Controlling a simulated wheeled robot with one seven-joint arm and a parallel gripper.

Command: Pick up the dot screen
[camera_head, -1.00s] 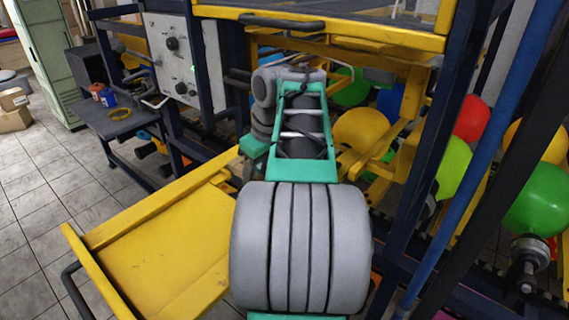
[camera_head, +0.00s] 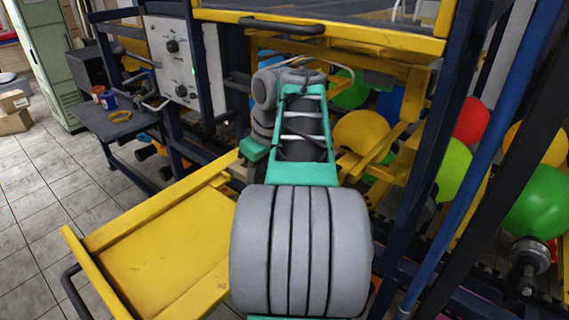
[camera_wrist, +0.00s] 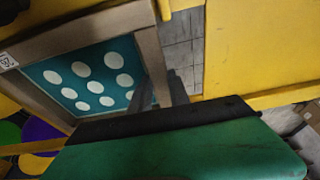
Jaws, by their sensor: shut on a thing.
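The dot screen (camera_wrist: 88,77) is a teal panel with several white dots in a pale wooden-looking frame, at the left of the wrist view. My gripper (camera_wrist: 160,88) is at the right side of its frame, with dark fingers closed on the frame edge. The green and black body of my gripper covers the lower part of the wrist view and hides the near end of the screen. In the head view my arm hides the gripper and the screen.
A yellow tray (camera_head: 165,262) juts out at the left of my arm. A yellow-edged machine top (camera_head: 390,38) and blue posts surround the arm. A side table (camera_head: 110,122) and tiled floor lie at the left.

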